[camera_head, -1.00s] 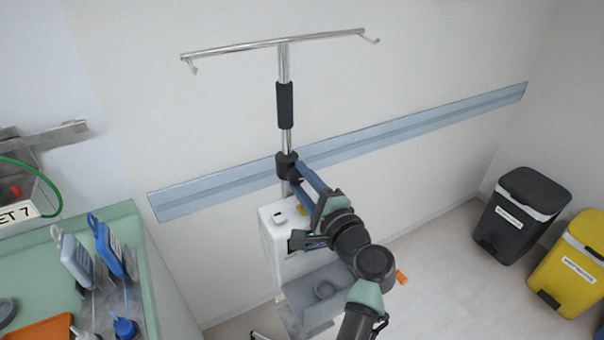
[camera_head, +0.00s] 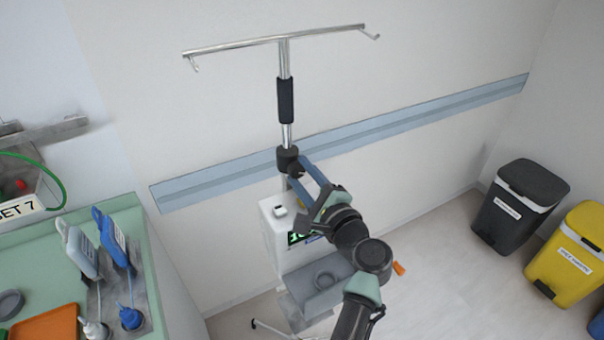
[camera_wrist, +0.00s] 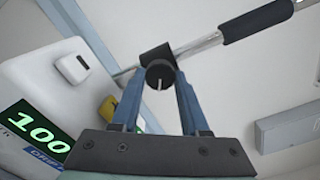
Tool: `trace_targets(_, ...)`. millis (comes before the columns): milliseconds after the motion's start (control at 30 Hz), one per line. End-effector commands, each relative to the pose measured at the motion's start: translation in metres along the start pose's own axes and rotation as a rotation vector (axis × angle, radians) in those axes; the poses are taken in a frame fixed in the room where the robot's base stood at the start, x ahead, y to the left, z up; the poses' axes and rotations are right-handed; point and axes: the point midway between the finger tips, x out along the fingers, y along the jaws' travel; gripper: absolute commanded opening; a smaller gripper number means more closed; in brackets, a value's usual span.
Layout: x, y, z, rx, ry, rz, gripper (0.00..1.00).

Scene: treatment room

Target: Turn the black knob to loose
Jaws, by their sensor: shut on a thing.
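The black knob (camera_wrist: 160,72) sits on the black clamp collar (camera_head: 287,160) of a shiny metal pole (camera_head: 284,65). In the wrist view its round face is turned to me, with a short pale line that runs nearly upright. My gripper (camera_wrist: 160,80) has its two blue fingers on either side of the knob, shut on it. In the head view my gripper (camera_head: 296,172) reaches the collar from the lower right, and its fingers hide most of the knob there.
A white device (camera_head: 276,236) with a green-lit screen (camera_head: 298,238) hangs on the pole just below my gripper. A grey tray (camera_head: 318,284) is under it. A green-topped counter with bottles (camera_head: 80,250) stands left. Black (camera_head: 517,205) and yellow (camera_head: 571,262) bins stand right.

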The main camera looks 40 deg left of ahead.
Motion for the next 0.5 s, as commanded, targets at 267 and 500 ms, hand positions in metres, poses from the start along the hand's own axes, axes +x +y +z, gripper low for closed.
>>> trace_targets(267,-0.0003,0.0004,-0.0004,0.001,0.0,0.001,0.74)
trace_targets(500,-0.0014,0.0002,-0.0003,-0.001,0.0,0.0,0.74)
